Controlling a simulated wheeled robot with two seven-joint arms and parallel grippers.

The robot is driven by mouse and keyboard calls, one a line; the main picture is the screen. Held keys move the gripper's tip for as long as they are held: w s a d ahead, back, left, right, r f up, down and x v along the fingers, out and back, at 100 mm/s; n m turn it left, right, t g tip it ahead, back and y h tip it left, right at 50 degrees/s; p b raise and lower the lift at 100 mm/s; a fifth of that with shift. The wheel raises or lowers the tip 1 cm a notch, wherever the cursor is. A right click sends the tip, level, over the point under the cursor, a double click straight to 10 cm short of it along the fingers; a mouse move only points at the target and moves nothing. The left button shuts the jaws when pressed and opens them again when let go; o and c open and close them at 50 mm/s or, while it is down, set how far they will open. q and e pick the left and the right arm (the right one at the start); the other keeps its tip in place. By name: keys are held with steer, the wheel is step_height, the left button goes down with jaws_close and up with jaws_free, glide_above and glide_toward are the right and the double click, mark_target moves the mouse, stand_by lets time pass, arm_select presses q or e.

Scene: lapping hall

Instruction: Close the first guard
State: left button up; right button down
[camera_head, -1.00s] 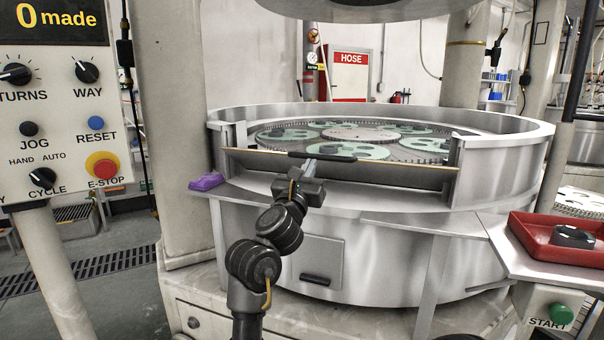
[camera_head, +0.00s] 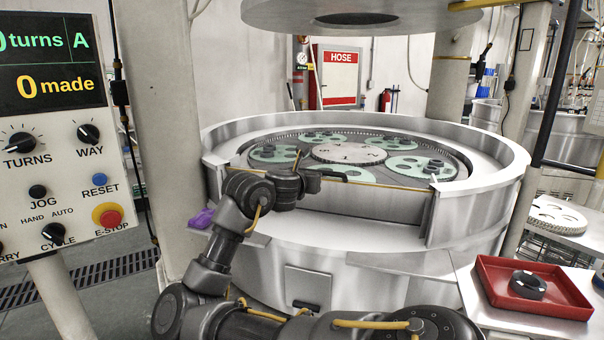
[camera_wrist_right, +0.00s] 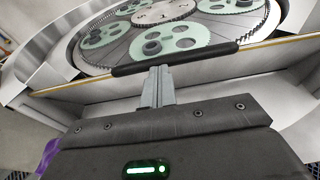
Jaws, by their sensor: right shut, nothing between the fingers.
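The guard (camera_head: 385,203) is a steel flap in the front gap of the round lapping machine, with a yellow top edge and a black bar handle (camera_head: 347,175). It stands nearly upright across the gap; I cannot tell whether it is fully home. My right gripper is at the handle, its fingertips hidden behind the wrist in the head view. In the right wrist view the gripper's shut fingers (camera_wrist_right: 157,82) reach the near side of the handle (camera_wrist_right: 175,58), not around it; contact is unclear. My left gripper is not in view.
The machine's bowl (camera_head: 480,190) holds green carriers and a centre plate. A control panel (camera_head: 50,150) stands at left beside a thick column. A purple cloth (camera_head: 201,218) lies on the left ledge. A red tray (camera_head: 530,305) with a dark round part is at right.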

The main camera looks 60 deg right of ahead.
steer(key=d+r+y+p, duration=0.1)
steer(key=d+r+p, duration=0.1)
steer(key=d, duration=0.1)
steer(key=w+d+r+y+p, duration=0.1)
steer(key=shift+d+r+g+y, duration=0.25)
steer(key=shift+g+y, duration=0.05)
steer(key=shift+y, duration=0.4)
steer(key=d, duration=0.2)
steer(key=w+d+b, duration=0.1)
steer(key=d, duration=0.1)
steer(key=shift+d+r, duration=0.1)
steer(key=shift+r, duration=0.1)
arm_select(q)
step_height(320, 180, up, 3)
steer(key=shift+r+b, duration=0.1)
steer(key=shift+b, duration=0.2)
arm_select(e)
steer(key=shift+r, duration=0.15)
